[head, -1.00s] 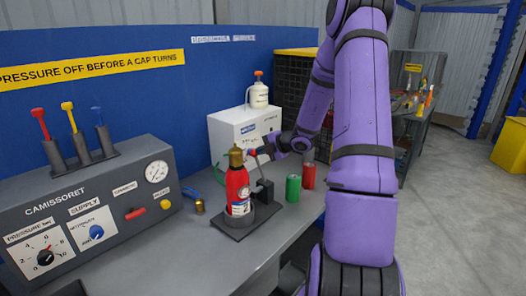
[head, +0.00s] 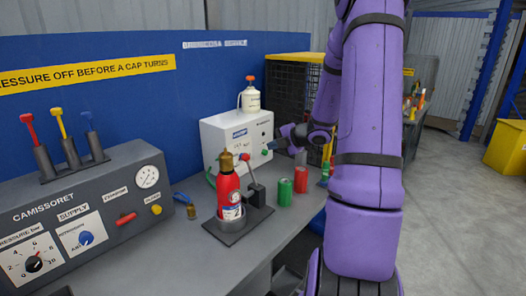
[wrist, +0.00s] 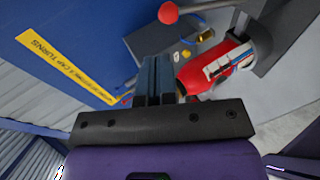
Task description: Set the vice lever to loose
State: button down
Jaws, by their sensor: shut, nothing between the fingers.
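The vice (head: 240,222) is a dark base on the bench, gripping a red extinguisher (head: 229,192) with a brass top, standing upright. Its lever (head: 251,172) rises behind and right of the extinguisher, leaning slightly left, with a red ball knob (head: 246,157). The knob also shows in the wrist view (wrist: 168,13), beyond the fingertips. No loose marking on the vice is readable. My gripper (head: 274,146) is right of the knob in the head view, apart from it. In the wrist view my gripper (wrist: 155,62) has its fingers together and empty.
A green can (head: 285,192) and a red can (head: 300,180) stand right of the vice. A white box (head: 225,135) with a bottle on top is behind. A grey control panel (head: 90,220) fills the left. Bench front before the vice is clear.

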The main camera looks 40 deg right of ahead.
jog(key=shift+v, duration=1.95)
jog(key=shift+w+a+r, duration=0.1)
jog(key=shift+r, duration=0.05)
